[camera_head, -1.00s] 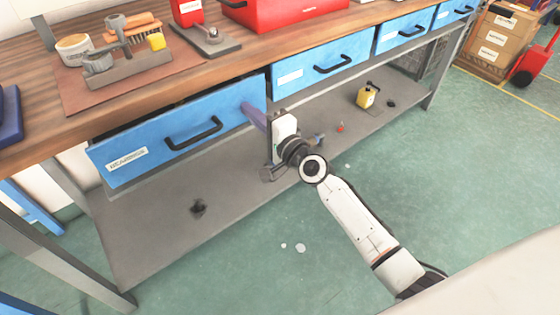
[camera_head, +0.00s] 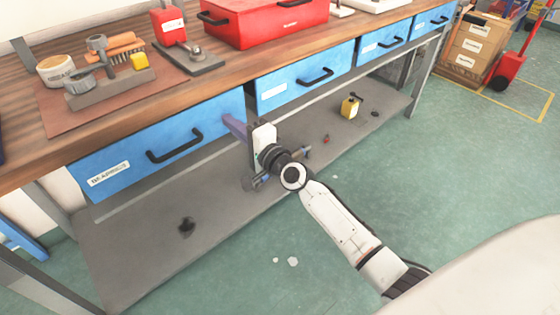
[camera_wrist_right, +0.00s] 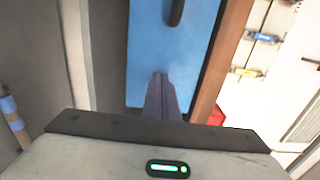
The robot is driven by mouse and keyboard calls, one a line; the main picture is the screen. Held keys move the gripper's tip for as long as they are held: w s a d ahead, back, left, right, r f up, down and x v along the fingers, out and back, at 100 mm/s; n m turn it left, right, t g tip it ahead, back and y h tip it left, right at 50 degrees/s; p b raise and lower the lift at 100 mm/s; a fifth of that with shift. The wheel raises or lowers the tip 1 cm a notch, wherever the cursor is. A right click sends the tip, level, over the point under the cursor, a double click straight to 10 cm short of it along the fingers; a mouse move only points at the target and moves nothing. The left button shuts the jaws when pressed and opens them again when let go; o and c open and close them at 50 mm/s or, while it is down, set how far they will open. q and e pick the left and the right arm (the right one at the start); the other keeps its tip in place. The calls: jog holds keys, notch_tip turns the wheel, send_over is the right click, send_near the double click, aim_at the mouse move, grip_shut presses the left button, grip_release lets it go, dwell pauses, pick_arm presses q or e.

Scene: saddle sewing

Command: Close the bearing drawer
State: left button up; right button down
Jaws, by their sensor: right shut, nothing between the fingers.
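The bearing drawer (camera_head: 208,122) is the blue drawer with a label reading BEARINGS and a black bar handle (camera_head: 174,146), at the left under the workbench top. Its front now looks about flush with the bench edge, with no clear gap showing above it. My right gripper (camera_head: 234,126) is shut and empty, its purple-grey fingertips against or very close to the right end of the drawer front. In the right wrist view the shut fingers (camera_wrist_right: 160,90) point at the blue drawer face (camera_wrist_right: 150,50). The left gripper is not in view.
The wooden bench top (camera_head: 40,165) carries a red toolbox (camera_head: 265,22), a brush holder (camera_head: 105,85) and a red can (camera_head: 168,24). Other blue drawers (camera_head: 305,80) continue to the right. A grey lower shelf (camera_head: 130,255) runs below.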

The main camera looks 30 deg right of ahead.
jog(key=p+v, duration=0.1)
jog(key=v, duration=1.3)
jog(key=s+a+f+n+g+p, duration=0.2)
jog(key=s+f+n, duration=0.3)
jog(key=s, duration=0.3)
jog(key=s+a+f+n+g+h+p, duration=0.1)
jog(key=s+f+n+g, duration=0.3)
jog(key=s, duration=0.4)
jog(key=s+a+f+n+g+p, duration=0.3)
jog(key=s+f+n, duration=0.4)
jog(key=s+n, duration=0.1)
jog(key=shift+s, duration=0.55)
